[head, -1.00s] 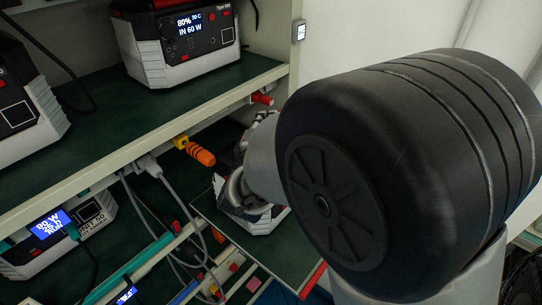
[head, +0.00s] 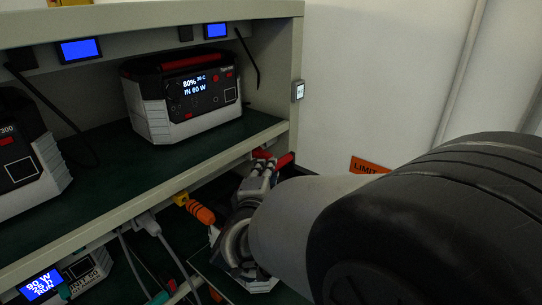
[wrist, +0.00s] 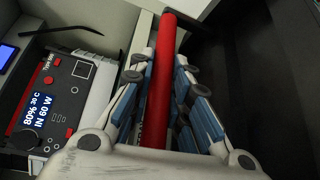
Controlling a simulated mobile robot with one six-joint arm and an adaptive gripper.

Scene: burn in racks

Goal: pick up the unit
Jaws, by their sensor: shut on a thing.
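My gripper (head: 268,170) is at the right end of the rack, just below the upper shelf's edge. In the wrist view its fingers close on a red bar (wrist: 162,80), which looks like a handle. I cannot see what the bar is joined to. A dark unit with light sides and a red top handle (head: 185,100) stands on the upper shelf. Its display reads 80%, IN 60 W, and it also shows at the left of the wrist view (wrist: 60,100). The pale base of another unit (head: 262,286) shows below my wrist, mostly hidden.
Another unit (head: 25,160) stands at the left on the upper shelf (head: 90,205). A lit unit (head: 60,280) is on the lower level. An orange-handled connector (head: 198,210) and grey cables hang close left of my gripper. An orange sign (head: 368,166) is beyond my arm.

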